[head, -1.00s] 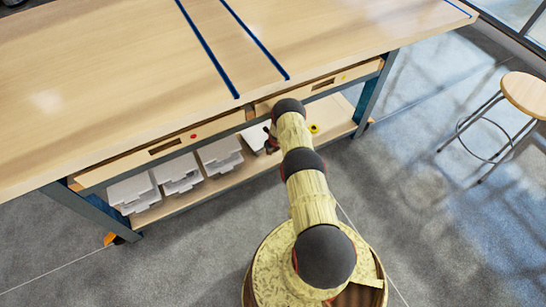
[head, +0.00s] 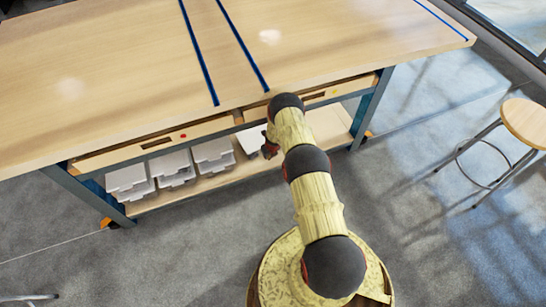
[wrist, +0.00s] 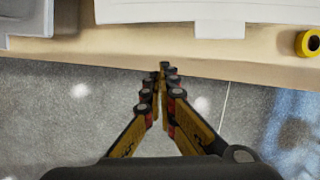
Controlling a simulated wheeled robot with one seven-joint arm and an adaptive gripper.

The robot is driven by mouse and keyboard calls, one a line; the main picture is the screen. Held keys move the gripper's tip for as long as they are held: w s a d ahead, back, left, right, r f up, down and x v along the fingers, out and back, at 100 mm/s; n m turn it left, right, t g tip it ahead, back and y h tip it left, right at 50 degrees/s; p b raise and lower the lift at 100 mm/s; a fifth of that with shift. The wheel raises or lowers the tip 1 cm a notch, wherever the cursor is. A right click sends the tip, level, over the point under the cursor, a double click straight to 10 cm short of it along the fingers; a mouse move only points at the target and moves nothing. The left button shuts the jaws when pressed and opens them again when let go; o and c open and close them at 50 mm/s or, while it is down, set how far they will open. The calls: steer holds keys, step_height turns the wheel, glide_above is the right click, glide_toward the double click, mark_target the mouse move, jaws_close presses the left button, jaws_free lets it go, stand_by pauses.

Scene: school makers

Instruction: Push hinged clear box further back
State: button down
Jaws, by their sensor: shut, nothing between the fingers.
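A pale, flat box (head: 250,139) lies on the low shelf under the workbench, right of the stacked white bins. It looks like the hinged clear box, but I cannot make out its hinge or lid. In the wrist view its front edge (wrist: 165,10) and a small front tab (wrist: 206,29) show at the top, close to the shelf's front edge. My gripper (wrist: 164,68) is shut and empty, its fingertips in front of the shelf edge and apart from the box. In the head view my gripper (head: 269,150) is partly hidden by my arm.
The low shelf (head: 215,181) also holds several white bins (head: 172,168) to the left. A yellow ring-shaped roll (wrist: 309,43) lies right of the box. The workbench top (head: 130,60) overhangs the shelf. A stool (head: 527,122) stands at the right; open floor lies between.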

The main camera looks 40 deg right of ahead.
steer(key=f+m+b, duration=0.1)
steer(key=f+m, duration=0.1)
steer(key=m, duration=1)
steer(key=w+f+m, duration=0.1)
steer(key=f+m, duration=0.2)
steer(key=m, duration=0.9)
steer(key=w+f+m+b, duration=0.1)
steer(key=f+m, duration=0.2)
steer(key=m, duration=0.9)
steer(key=shift+f+b, duration=0.2)
steer(key=shift+b, duration=0.15)
steer(key=w+b, duration=0.2)
steer(key=w, duration=0.1)
steer(key=shift+d+f, duration=0.15)
steer(key=shift+f, duration=0.05)
steer(key=shift+w+d+r+b, duration=0.15)
steer(key=shift+w+b, duration=0.2)
steer(key=shift+w, duration=0.3)
